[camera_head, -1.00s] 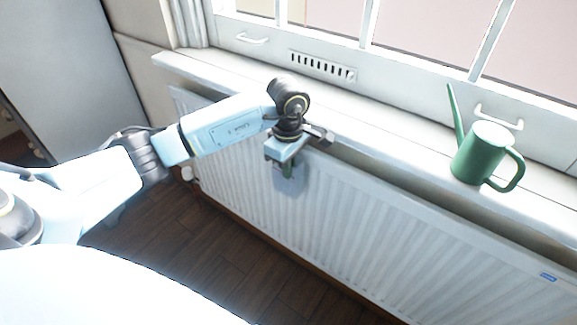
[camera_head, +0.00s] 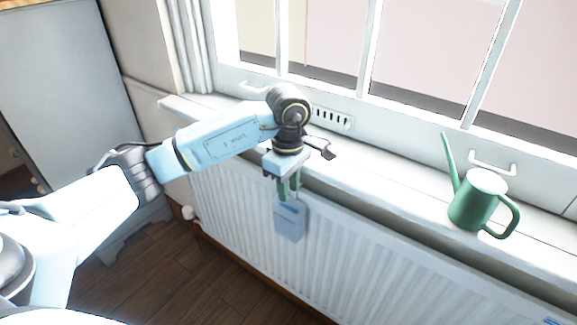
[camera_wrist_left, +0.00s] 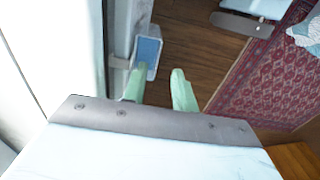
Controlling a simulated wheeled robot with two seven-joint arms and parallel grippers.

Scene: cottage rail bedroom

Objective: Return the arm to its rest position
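My left arm comes in from the left in the head view. My left gripper (camera_head: 288,188) points down in front of the radiator, by the edge of the windowsill. In the left wrist view its two green fingers (camera_wrist_left: 159,92) are apart, with bare floor visible between them, so it is open and empty. A small blue-grey container (camera_head: 290,222) hangs on the radiator's front just below the fingers; it also shows in the left wrist view (camera_wrist_left: 148,50), beyond the left finger. My right gripper is not in view.
The white radiator (camera_head: 352,262) runs under the windowsill (camera_head: 385,195). A green watering can (camera_head: 474,203) stands on the sill at the right. A grey cabinet (camera_head: 55,75) is at the far left. The left wrist view shows a red patterned rug (camera_wrist_left: 262,75) on the wooden floor.

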